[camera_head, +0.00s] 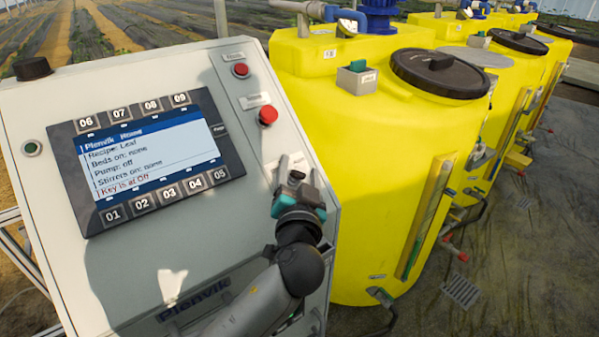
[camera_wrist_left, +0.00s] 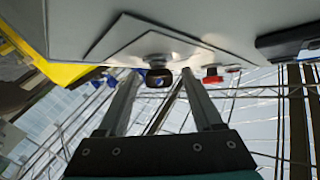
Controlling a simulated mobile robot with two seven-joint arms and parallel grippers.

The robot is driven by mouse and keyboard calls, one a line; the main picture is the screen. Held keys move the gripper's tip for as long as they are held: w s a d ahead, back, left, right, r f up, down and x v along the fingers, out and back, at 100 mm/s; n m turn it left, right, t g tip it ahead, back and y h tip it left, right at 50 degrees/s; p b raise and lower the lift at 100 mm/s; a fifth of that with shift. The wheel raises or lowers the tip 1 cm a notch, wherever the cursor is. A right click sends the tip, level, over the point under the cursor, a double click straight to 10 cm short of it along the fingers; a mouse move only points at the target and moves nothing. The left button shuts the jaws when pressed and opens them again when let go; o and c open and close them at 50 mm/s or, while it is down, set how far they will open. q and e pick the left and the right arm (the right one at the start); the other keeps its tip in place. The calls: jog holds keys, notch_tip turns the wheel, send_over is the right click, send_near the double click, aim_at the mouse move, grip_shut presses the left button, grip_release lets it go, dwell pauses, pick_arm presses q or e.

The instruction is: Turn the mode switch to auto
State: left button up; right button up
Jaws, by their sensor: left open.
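My left gripper (camera_head: 294,170) is at the right part of the grey control panel (camera_head: 130,265), below two red buttons. It is open, with its fingers pointing at the panel. In the left wrist view, a dark switch knob (camera_wrist_left: 158,76) stands out from a pale square plate (camera_wrist_left: 150,42) on the panel. The knob appears between the two fingertips (camera_wrist_left: 159,82), with a gap on each side. The panel screen (camera_head: 150,155) reads "Key is at Off" and "Pump: off". My right gripper is not in view.
Two red buttons, the upper one (camera_head: 240,70) and the lower one (camera_head: 267,116), sit above my gripper. A black knob (camera_head: 32,68) and a green button (camera_head: 31,147) are at the panel's left. Yellow tanks (camera_head: 350,150) stand close to the panel's right edge.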

pick_arm(q)
grip_shut()
dwell(0.3)
